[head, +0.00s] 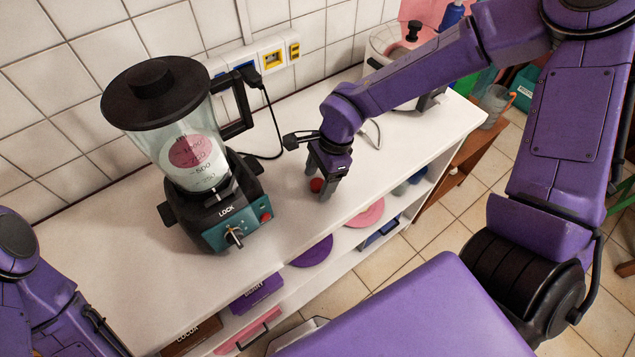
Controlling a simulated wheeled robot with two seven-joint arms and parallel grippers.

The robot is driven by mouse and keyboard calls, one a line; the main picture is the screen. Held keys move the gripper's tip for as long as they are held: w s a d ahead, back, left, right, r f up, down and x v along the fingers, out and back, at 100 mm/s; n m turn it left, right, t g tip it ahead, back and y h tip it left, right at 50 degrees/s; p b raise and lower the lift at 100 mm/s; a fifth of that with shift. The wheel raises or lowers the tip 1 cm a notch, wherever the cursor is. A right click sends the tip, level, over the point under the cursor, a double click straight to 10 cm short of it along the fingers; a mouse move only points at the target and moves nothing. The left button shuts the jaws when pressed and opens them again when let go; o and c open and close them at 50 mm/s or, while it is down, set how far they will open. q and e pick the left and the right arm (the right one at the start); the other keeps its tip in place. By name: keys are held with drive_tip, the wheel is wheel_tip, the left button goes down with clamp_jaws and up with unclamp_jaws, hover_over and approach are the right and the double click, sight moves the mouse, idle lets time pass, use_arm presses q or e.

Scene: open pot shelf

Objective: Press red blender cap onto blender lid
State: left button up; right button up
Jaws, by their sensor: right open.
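The blender (199,165) stands upright on the white counter at the left. Its round black lid (125,97) sits on top of the clear jar, with a raised round part in the middle. The small red blender cap (316,185) rests on the counter to the right of the blender. My right gripper (321,181) points down over the red cap. Its fingers are open and reach down around or right beside the cap; I cannot tell if they touch it. My left arm shows at the lower left, but its gripper is out of view.
The white counter (250,182) is clear between the blender and my right gripper. A black cord runs from the blender to the wall socket (273,54). Shelves under the counter hold a purple disc (311,252) and a pink disc (367,214).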

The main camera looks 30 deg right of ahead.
sight(320, 182)
drive_tip(key=c, duration=1.1)
drive_tip(key=shift+r, duration=0.1)
wheel_tip(320, 182, up, 10)
